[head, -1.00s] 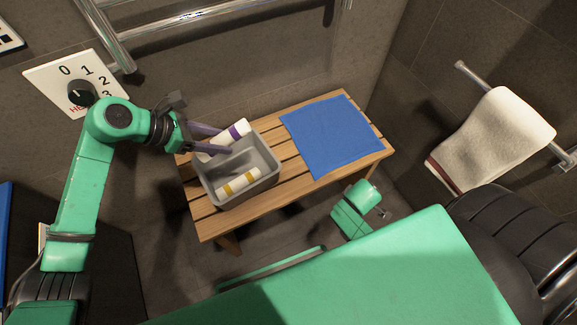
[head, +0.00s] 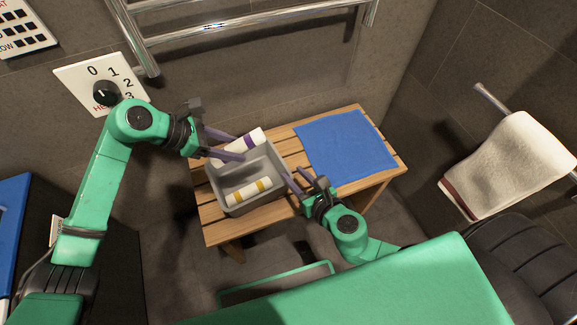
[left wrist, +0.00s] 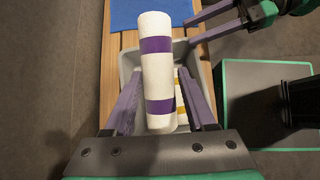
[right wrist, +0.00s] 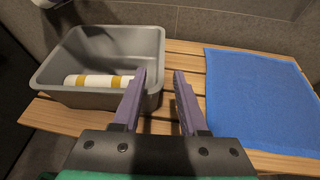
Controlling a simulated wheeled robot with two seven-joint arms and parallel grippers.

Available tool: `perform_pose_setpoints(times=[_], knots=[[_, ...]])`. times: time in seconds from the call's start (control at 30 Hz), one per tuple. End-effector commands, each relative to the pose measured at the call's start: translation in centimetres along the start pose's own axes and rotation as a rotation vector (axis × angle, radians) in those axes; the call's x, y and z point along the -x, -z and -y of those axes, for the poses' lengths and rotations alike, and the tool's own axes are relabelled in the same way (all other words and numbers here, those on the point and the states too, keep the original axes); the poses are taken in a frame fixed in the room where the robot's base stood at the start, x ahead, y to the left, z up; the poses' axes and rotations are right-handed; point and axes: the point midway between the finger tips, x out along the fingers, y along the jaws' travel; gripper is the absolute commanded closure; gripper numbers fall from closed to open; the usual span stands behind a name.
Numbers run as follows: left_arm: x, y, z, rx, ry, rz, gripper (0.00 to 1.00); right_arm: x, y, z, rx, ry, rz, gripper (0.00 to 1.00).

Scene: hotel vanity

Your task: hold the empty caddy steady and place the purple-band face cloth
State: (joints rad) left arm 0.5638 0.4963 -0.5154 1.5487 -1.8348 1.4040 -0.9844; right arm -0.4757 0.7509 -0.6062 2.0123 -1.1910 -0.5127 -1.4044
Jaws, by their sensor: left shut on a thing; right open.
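The grey caddy (head: 236,204) stands on the wooden bench and is not empty: a white rolled cloth with yellow bands (head: 249,190) lies in it. This roll also shows in the right wrist view (right wrist: 99,81). My left gripper (head: 238,147) is shut on the white roll with purple bands (left wrist: 157,75), tilted over the caddy's back part. Whether the roll touches the caddy is unclear. My right gripper (head: 295,176) is open, its fingers close to the caddy's right wall. In the right wrist view its left finger overlaps the caddy's near corner (right wrist: 152,92); contact cannot be told.
A blue cloth (head: 345,145) lies flat on the bench (head: 222,231), right of the caddy. A towel rail (head: 250,20) and a dial panel (head: 85,78) are on the wall behind. A white towel (head: 505,165) hangs at the right.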

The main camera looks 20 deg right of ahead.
Motion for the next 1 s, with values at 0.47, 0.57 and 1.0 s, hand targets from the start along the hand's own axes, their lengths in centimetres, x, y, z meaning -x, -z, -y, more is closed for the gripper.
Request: perform_pose_setpoints(times=[0.47,0.57,1.0], knots=[[0.0,0.0,0.0,0.000,0.000,0.000,0.98,-7.7,0.0,0.0,-0.004,0.000,-0.001,0.57],[0.0,0.0,0.0,0.000,0.000,0.000,0.98,-7.7,0.0,0.0,-0.004,0.001,-0.001,0.57],[0.0,0.0,0.0,0.000,0.000,0.000,0.98,-7.7,0.0,0.1,-0.004,0.002,0.000,1.00]])
